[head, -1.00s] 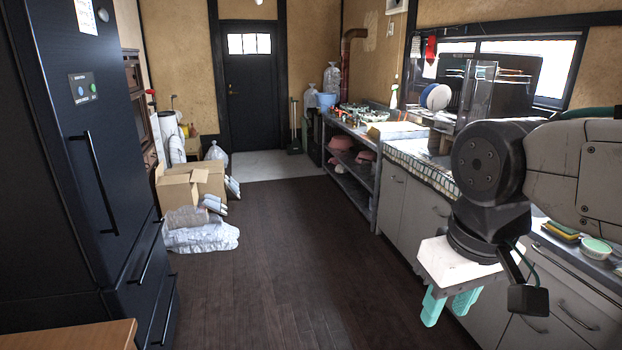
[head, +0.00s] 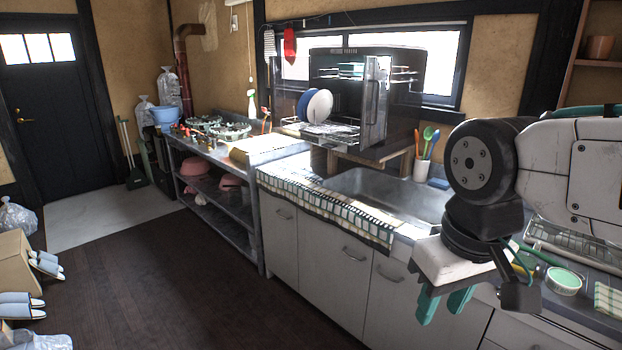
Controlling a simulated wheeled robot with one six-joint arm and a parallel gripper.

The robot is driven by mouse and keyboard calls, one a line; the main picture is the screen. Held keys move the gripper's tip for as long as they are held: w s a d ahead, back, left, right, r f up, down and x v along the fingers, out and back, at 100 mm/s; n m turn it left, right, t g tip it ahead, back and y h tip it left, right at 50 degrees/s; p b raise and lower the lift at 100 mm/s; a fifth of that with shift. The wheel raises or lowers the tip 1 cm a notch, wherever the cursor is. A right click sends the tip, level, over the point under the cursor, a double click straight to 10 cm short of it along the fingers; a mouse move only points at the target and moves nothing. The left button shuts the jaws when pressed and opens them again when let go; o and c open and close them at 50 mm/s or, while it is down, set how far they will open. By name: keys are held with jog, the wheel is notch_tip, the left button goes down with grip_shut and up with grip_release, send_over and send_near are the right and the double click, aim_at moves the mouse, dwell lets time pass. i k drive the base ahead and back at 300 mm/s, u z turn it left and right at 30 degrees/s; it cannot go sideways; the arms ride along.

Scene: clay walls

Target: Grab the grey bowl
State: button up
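I cannot make out a grey bowl in the head view. My gripper (head: 443,308) has teal fingers pointing down, with a gap between them and nothing in it. It hangs in front of the grey cabinets below the sink counter, on the right side of the picture. My arm hides part of the counter and wall behind it.
A green-topped tub (head: 563,281) sits on the counter at right. Pink bowls (head: 196,167) lie on the metal shelf. Dark floor (head: 170,275) is clear; a cardboard box (head: 15,265) stands at left.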

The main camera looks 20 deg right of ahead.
aim_at(543, 220)
jog(key=z, duration=0.9)
jog(key=i, duration=1.2)
jog(key=z, duration=0.8)
